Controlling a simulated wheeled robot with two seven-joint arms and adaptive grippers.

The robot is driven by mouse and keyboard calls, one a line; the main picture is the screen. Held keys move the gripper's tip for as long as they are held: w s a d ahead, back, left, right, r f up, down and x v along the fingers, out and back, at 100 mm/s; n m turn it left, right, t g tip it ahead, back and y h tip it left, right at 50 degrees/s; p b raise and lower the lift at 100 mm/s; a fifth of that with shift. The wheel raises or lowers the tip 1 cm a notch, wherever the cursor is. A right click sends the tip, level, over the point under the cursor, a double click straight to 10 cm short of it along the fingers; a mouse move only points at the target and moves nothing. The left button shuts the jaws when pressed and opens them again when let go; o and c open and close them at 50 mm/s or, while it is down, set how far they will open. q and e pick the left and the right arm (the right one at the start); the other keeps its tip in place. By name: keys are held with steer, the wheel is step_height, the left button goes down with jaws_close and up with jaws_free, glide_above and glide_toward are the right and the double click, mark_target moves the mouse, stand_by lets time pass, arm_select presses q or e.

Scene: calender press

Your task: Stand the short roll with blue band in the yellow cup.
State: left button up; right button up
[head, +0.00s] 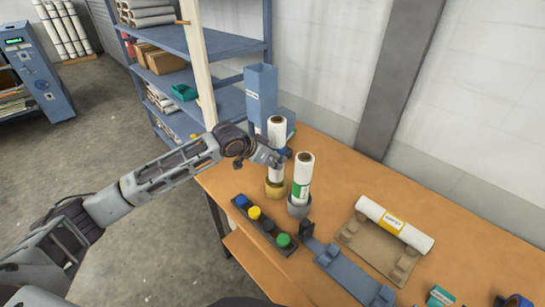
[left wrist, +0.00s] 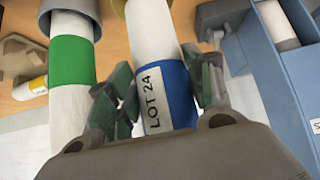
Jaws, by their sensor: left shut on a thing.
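The short white roll with a blue band (head: 277,130) is upright in the head view. In the left wrist view its blue band (left wrist: 178,92) carries a "LOT 24" label. My left gripper (head: 273,157) is shut around the roll at the band, with one finger on each side in the left wrist view (left wrist: 163,88). The yellow cup (head: 276,189) is directly below the roll. The roll's lower end is at the cup's mouth; I cannot tell how deep it sits. My right gripper is not in view.
A green-banded roll (head: 303,175) stands in a grey cup (head: 299,207) close on the right. A tray of coloured caps (head: 263,226) lies in front. A tall blue holder (head: 262,95) stands behind. A roll (head: 394,223) rests on a brown cradle (head: 362,242) at right.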

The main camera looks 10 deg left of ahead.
arm_select(q)
steer(key=shift+f+b, duration=0.6)
steer(key=shift+f, duration=1.8)
steer(key=o, duration=1.2)
steer(key=shift+o, duration=0.2)
steer(key=shift+f, duration=0.1)
steer(key=shift+s, duration=0.1)
steer(key=v, duration=1.2)
